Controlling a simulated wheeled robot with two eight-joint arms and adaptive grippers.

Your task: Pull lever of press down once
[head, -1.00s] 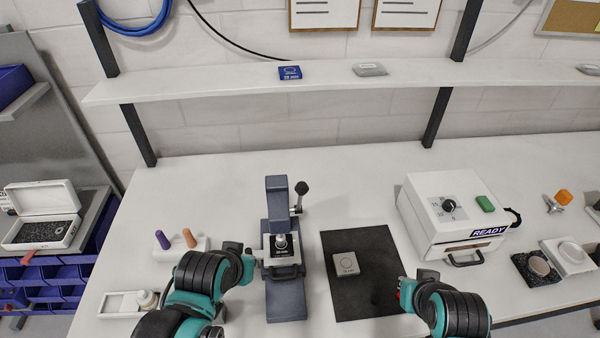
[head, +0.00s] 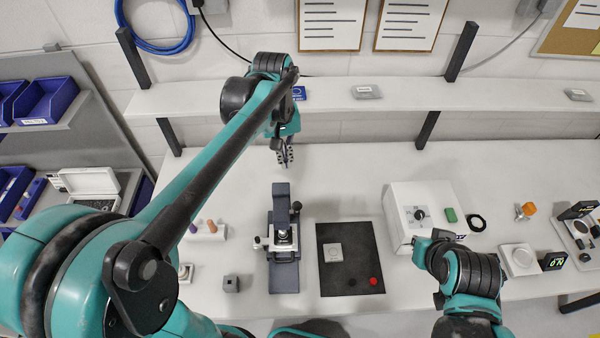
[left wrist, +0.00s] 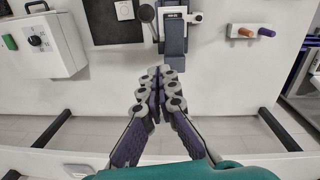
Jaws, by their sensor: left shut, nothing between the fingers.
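The press (head: 284,262) is a dark blue-grey stand on the table with a white and metal middle part. Its lever (head: 297,207) rises at the right side and ends in a dark ball knob. My left gripper (head: 287,160) is shut and empty, above the table's back edge behind the press, apart from it. In the left wrist view the fingers (left wrist: 160,72) point toward the press (left wrist: 174,38), and the lever knob (left wrist: 147,13) shows beside it. My right gripper (head: 424,250) is near the white box, its fingers unclear.
A black mat (head: 335,290) right of the press holds a grey square plate (head: 333,252) and a red round piece (head: 374,281). A white box (head: 405,208) stands further right. A small grey block (head: 231,283) lies left of the press. A shelf (head: 220,100) runs above the table's back.

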